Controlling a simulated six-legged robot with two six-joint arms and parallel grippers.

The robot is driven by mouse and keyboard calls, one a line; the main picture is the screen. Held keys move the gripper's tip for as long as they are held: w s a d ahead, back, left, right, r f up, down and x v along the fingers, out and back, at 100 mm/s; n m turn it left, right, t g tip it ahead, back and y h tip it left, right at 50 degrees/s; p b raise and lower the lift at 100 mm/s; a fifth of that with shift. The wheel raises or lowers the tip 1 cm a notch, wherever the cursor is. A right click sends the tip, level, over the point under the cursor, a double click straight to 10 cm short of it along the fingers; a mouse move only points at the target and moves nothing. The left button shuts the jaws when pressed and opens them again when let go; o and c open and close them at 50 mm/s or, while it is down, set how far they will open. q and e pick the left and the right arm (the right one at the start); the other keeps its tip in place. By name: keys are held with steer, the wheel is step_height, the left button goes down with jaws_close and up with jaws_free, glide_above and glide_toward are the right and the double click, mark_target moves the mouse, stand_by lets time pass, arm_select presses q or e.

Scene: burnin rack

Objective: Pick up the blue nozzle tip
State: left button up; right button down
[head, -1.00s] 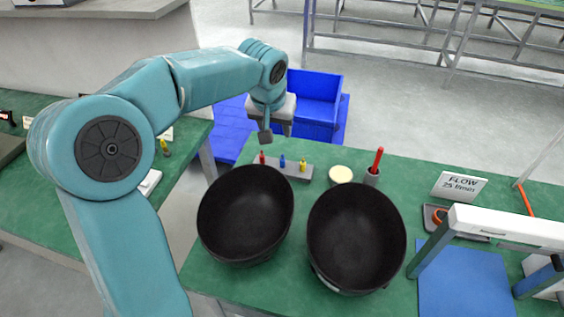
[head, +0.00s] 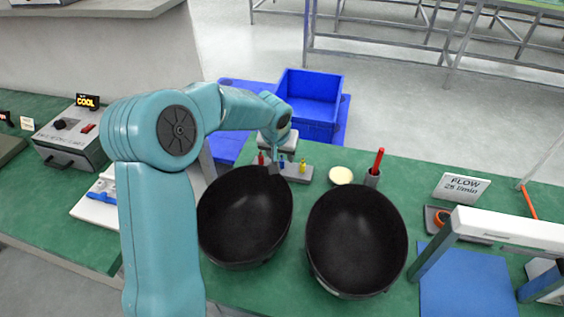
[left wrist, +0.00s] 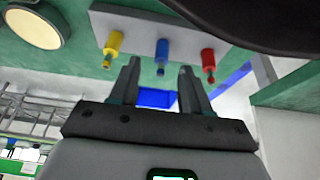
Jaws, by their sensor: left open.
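The blue nozzle tip (head: 282,163) stands in a small grey holder (head: 296,174) behind the black bowls, between a red tip (head: 261,158) and a yellow tip (head: 303,164). In the left wrist view the blue nozzle tip (left wrist: 161,56) is the middle one on the grey holder, with the yellow tip (left wrist: 113,44) left and the red tip (left wrist: 208,60) right. My left gripper (left wrist: 160,82) is open and empty. Its fingers point at the blue tip, one on either side of its line, and appear short of it. My right gripper is not in view.
Two black bowls (head: 246,225) (head: 356,243) stand close in front of the holder. A cream round pad (head: 341,175) and a grey cup (head: 372,178) with a red stick are to its right. A blue crate (head: 310,98) lies beyond the green table.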

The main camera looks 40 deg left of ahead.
mark_target(282, 161)
arm_select(q)
steer(key=shift+x, duration=1.25)
jaws_close()
steer(key=shift+r, duration=0.1)
